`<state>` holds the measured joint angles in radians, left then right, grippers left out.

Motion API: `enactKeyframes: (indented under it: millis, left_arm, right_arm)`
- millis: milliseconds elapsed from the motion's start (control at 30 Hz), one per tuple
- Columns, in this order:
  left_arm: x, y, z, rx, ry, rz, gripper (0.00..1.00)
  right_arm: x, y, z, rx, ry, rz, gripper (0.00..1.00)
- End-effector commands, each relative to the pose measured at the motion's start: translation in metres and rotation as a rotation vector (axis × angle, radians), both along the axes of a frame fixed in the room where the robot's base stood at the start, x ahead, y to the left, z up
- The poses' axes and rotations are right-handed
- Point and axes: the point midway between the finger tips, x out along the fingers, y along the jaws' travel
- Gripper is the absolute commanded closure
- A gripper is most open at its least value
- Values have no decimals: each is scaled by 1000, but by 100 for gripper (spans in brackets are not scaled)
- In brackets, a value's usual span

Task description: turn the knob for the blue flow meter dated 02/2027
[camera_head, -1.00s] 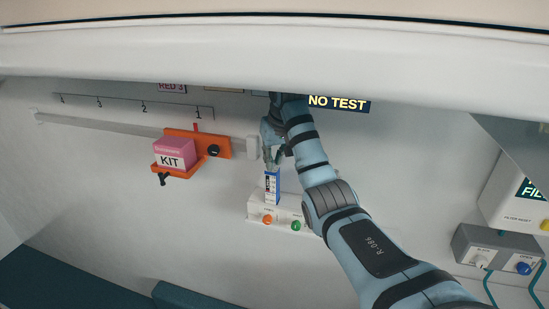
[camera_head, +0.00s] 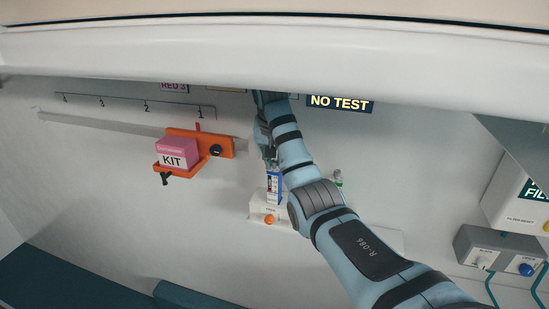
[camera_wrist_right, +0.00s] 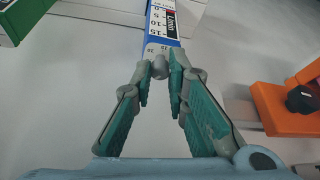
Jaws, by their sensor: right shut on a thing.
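The blue flow meter (camera_head: 273,188) stands upright at the middle of the head view, on a white base with an orange button. In the right wrist view the blue flow meter (camera_wrist_right: 163,22) shows its white scale, and a small grey knob (camera_wrist_right: 160,68) sits at its near end. My right gripper (camera_wrist_right: 160,76) is shut on this grey knob. In the head view my right gripper (camera_head: 270,158) is just above the meter, partly hidden by its own arm. I cannot read a date on the meter. My left gripper is not in view.
A green meter (camera_wrist_right: 22,18) stands beside the blue one; its top (camera_head: 338,178) shows past my arm in the head view. An orange bracket (camera_head: 217,147) with a pink kit box (camera_head: 177,153) is on the rail to the left. A grey control box (camera_head: 497,253) is at right.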

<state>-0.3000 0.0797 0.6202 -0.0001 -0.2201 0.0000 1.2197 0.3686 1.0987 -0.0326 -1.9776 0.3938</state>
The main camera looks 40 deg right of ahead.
Motion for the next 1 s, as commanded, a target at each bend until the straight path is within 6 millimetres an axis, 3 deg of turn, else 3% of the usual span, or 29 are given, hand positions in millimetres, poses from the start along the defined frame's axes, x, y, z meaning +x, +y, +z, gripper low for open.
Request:
enactKeyframes:
  millis: [167,200,300,667,1000]
  left_arm:
    - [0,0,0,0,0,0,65]
    - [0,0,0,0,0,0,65]
    - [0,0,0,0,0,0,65]
    - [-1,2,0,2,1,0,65]
    - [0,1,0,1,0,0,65]
  right_arm:
    - [0,0,-1,1,2,1,100]
    - [0,0,-1,1,2,1,81]
    - [0,0,-1,0,1,2,65]
    - [0,0,0,1,0,33,65]
    - [-3,-5,0,-1,0,494,65]
